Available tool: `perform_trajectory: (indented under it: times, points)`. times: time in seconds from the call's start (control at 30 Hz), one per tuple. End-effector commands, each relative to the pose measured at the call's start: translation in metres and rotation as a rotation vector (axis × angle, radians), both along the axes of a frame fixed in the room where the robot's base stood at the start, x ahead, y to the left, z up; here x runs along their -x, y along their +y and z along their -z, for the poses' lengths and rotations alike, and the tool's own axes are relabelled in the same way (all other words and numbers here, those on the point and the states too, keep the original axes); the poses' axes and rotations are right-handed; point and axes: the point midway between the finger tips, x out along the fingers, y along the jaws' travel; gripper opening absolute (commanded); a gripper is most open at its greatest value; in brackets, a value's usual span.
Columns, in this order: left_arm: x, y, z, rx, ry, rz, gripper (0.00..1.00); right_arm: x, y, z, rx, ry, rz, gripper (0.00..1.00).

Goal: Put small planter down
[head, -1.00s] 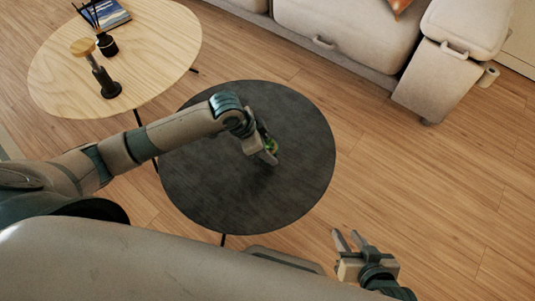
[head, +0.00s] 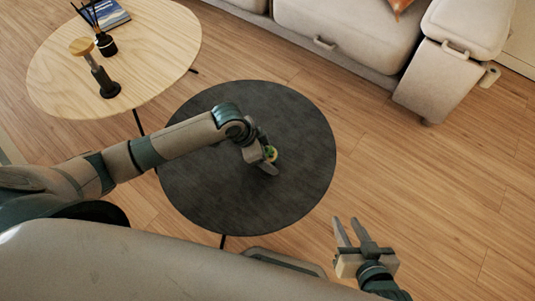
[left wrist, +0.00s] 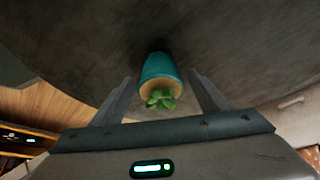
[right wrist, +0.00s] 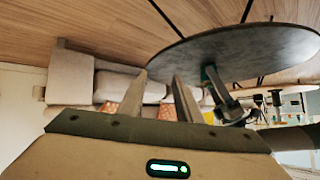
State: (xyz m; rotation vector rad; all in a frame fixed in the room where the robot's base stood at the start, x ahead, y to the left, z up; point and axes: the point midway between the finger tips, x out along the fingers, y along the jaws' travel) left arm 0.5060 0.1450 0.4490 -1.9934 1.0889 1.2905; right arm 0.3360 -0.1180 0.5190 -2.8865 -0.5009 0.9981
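The small planter (left wrist: 158,70) is a teal pot with a green succulent in it. It stands on the round dark table (head: 220,190), and its green top (head: 271,153) shows beside my left gripper (head: 268,161). In the left wrist view the fingers of my left gripper (left wrist: 158,100) are spread on both sides of the pot, with a gap at each side. My right gripper (head: 350,232) is open and empty, in front of the table's right edge. Its parted fingers also show in the right wrist view (right wrist: 160,95).
A light wooden table (head: 150,60) at the upper left holds a dark stand with a wooden top (head: 100,75), a reed diffuser (head: 105,42) and a book (head: 104,14). A beige sofa (head: 345,40) is at the back. Most of the dark tabletop is clear.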

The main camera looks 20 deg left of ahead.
Motion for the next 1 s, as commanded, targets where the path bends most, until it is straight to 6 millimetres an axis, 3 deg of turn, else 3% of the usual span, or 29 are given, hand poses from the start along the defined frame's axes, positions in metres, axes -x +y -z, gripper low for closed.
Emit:
perform_trajectory:
  times: [0.37, 0.57, 1.0]
  points:
    - [0.000, 0.000, -0.001, 0.000, 0.000, 0.000, 0.69, -0.001, 0.000, 0.000, 0.000, -0.003, 0.001, 0.31]
    - [0.002, 0.004, -0.014, 0.000, -0.002, 0.001, 0.69, 0.005, -0.001, 0.004, 0.006, 0.038, -0.001, 0.31]
    - [0.018, 0.029, -0.081, 0.000, -0.002, 0.000, 0.69, 0.028, -0.022, 0.022, 0.076, 0.216, 0.005, 0.31]
